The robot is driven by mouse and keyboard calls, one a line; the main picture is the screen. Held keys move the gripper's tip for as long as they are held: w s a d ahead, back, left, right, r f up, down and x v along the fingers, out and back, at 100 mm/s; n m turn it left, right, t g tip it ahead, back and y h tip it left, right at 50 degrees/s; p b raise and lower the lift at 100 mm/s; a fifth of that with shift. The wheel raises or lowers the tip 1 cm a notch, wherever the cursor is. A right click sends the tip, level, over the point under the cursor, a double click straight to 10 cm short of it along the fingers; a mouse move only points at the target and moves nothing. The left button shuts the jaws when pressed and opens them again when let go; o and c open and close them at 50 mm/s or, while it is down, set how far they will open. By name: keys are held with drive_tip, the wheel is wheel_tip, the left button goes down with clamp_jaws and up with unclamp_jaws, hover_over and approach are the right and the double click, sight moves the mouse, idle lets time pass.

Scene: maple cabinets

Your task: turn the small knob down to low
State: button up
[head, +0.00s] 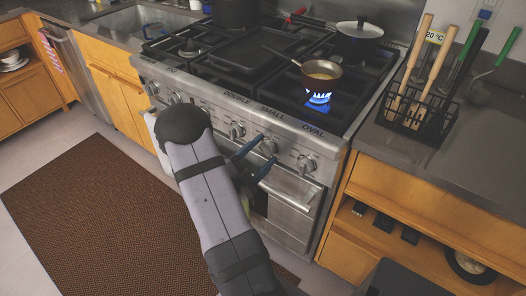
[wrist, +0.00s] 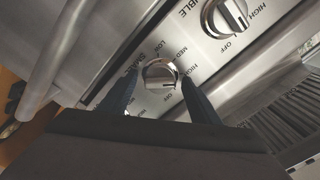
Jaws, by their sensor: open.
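The small knob (head: 268,146) is a round metal stove knob on the slanted front panel, below the printed word SMALL. In the wrist view the small knob (wrist: 160,74) has LOW, MED, HIGH and OFF printed around it. Its exact setting is hard to read. My gripper (head: 267,149) is open, with one dark finger on each side of the knob; the fingers also show in the wrist view (wrist: 159,76). I cannot tell whether either finger touches it.
The double knob (wrist: 225,16) is close by, and the oval knob (head: 307,164) is to the right. The oven door handle (wrist: 58,60) lies below the panel. A utensil rack (head: 418,115) stands on the right counter.

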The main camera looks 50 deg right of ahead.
drive_tip(key=shift+d, duration=0.2)
drive_tip(key=shift+c, duration=0.3)
drive_tip(key=c, duration=1)
drive_tip(key=shift+o, duration=0.2)
